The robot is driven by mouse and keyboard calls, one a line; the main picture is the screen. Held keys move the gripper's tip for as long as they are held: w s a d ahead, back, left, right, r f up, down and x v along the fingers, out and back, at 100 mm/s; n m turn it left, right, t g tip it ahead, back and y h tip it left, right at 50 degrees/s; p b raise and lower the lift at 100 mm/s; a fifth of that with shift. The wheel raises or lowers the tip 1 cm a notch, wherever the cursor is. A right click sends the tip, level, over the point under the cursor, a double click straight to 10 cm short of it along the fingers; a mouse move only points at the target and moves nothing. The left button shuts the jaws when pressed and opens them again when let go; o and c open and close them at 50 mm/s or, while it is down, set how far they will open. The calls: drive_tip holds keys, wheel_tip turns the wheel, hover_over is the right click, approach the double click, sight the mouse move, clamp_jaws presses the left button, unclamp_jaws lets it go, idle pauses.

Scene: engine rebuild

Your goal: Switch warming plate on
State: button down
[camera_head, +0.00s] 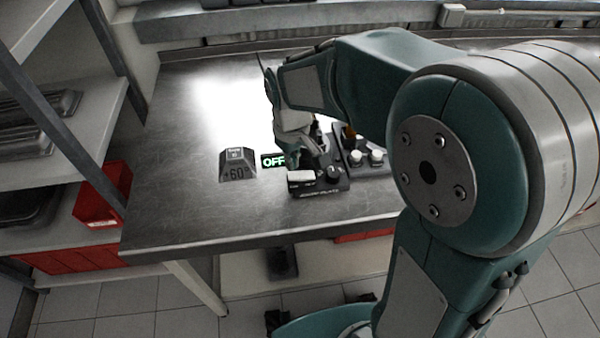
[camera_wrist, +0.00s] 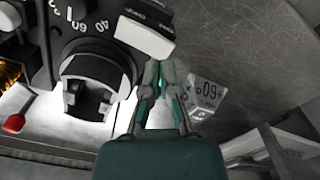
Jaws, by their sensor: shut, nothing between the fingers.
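The warming plate's black control box (camera_head: 318,187) stands near the table's front edge. It has a white switch (camera_head: 301,176) and a black round knob (camera_head: 334,173). A small display (camera_head: 273,160) beside it reads OFF in green. My gripper (camera_head: 294,162) points down just behind the white switch. In the wrist view my gripper (camera_wrist: 158,65) is shut and empty, its tips by the edge of the white switch (camera_wrist: 146,36); I cannot tell whether they touch. The numbered knob (camera_wrist: 88,88) is left of the fingers there.
White-topped parts (camera_head: 376,157) stand right of the control box. The metal table (camera_head: 180,190) is clear at left. Shelves with red bins (camera_head: 101,195) are further left.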

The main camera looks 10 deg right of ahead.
sight(293, 175)
drive_tip(key=shift+f, duration=1.5)
idle(1.3)
drive_tip(key=shift+r, duration=3.55)
drive_tip(key=s+d+r+m+t, duration=0.2)
drive_tip(key=s+d+r+m, duration=0.1)
drive_tip(key=s, duration=0.5)
drive_tip(key=s+d+r+m+t, duration=0.3)
drive_tip(key=s+d, duration=0.3)
drive_tip(key=s, duration=0.1)
drive_tip(key=shift+s+r+t, duration=0.3)
drive_tip(key=shift+s+r, duration=0.05)
